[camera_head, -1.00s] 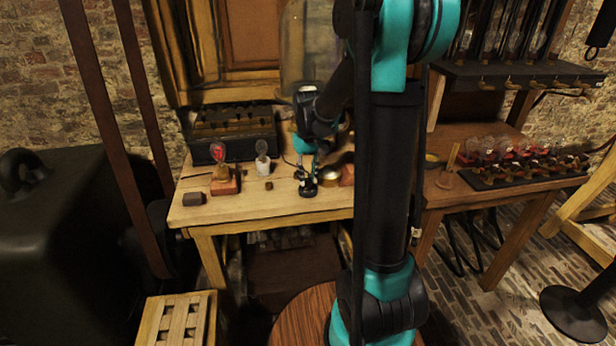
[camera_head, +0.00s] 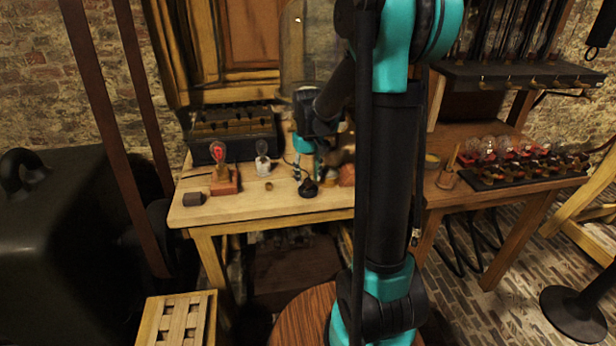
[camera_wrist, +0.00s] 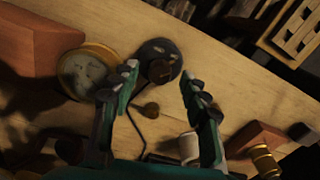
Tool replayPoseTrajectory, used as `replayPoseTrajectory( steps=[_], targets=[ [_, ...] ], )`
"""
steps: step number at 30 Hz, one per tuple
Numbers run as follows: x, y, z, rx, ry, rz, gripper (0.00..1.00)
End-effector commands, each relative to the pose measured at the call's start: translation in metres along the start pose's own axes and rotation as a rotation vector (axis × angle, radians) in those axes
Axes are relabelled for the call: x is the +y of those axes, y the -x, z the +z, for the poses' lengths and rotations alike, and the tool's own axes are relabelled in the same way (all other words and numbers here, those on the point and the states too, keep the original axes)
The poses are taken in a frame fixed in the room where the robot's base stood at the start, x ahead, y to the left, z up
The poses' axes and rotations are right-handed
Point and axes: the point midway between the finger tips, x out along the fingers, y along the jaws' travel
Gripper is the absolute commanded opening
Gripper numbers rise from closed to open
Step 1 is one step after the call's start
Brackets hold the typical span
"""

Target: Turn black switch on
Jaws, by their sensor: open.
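The black switch (camera_head: 308,188) is a small round black piece on the front part of the wooden table. In the wrist view the black switch (camera_wrist: 160,60) is a dark disc with a raised middle, just beyond my fingertips. My gripper (camera_wrist: 158,76) is open and empty, its two teal and black fingers spread apart. The switch shows in the gap between them, towards the left finger; I cannot tell whether they touch. In the head view my gripper (camera_head: 317,168) is just behind and to the right of the switch, its fingers small and partly blurred.
A round brass-rimmed piece (camera_wrist: 88,70) and a reddish block (camera_wrist: 38,45) lie left of my fingers. On the table are a red-based bulb (camera_head: 223,182), a white-based bulb (camera_head: 262,158) and a dark block (camera_head: 194,199).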

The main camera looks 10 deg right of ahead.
Motion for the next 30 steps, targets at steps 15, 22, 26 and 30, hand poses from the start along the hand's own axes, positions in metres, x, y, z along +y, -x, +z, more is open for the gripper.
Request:
replayPoseTrajectory(
  steps=[15,22,26,30],
  targets=[
    [0.000,0.089,0.000,0.000,0.000,0.000,0.46],
    [0.000,0.112,0.000,0.000,0.000,0.000,0.46],
    [0.000,0.115,0.000,0.000,0.000,0.000,0.46],
    [0.000,0.116,0.000,0.000,0.000,0.000,0.46]
  ],
)
